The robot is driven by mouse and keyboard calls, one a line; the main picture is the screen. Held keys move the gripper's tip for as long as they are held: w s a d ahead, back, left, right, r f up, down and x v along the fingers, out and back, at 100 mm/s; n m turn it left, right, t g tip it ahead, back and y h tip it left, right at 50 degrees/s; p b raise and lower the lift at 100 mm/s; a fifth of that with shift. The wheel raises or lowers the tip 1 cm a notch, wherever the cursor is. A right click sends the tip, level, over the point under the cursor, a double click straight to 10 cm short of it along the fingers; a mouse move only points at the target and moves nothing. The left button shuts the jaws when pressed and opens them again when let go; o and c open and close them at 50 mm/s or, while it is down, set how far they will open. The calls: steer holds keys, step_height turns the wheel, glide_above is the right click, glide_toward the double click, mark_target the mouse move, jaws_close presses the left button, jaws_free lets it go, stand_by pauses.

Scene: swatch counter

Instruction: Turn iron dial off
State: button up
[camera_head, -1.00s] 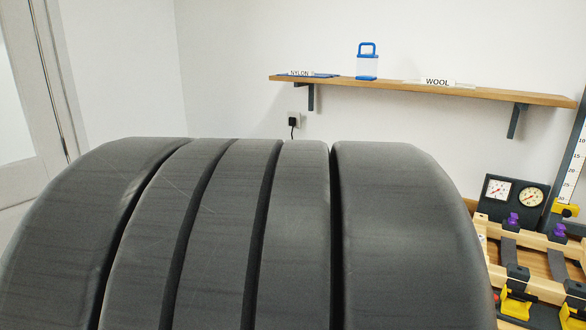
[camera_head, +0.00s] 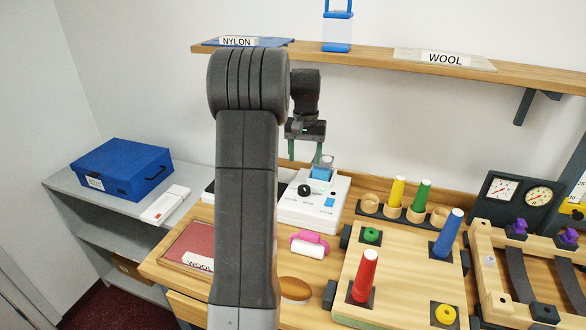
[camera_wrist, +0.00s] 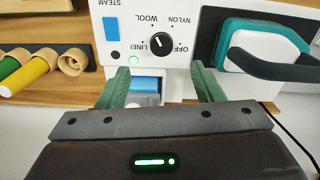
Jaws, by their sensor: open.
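The white control box (camera_head: 320,213) stands on the wooden counter, with a black dial (camera_head: 304,190) on its top face. In the wrist view the dial (camera_wrist: 161,42) is ringed by the words OFF, NYLON, WOOL and a partly covered LINEN. Its white mark seems to point toward the linen side, but it is small. My gripper (camera_head: 305,155) is open and empty above the back part of the box. Its green fingers (camera_wrist: 159,76) are apart and short of the dial. The teal and dark iron (camera_wrist: 265,45) rests beside the box in the wrist view; my arm hides it in the head view.
A clear and blue tank (camera_head: 323,169) rises at the box's back edge, close to the fingers. A pink-and-white roller (camera_head: 309,244) and brown brush (camera_head: 295,289) lie in front. A peg board (camera_head: 400,275) stands right, the shelf (camera_head: 380,58) behind.

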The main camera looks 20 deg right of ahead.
mark_target(304, 187)
steer(key=f, duration=0.8)
steer(key=w+f+p, duration=0.1)
steer(key=f, duration=0.3)
steer(key=shift+d, duration=0.2)
steer(key=shift+c, duration=0.4)
steer(key=c, duration=0.9)
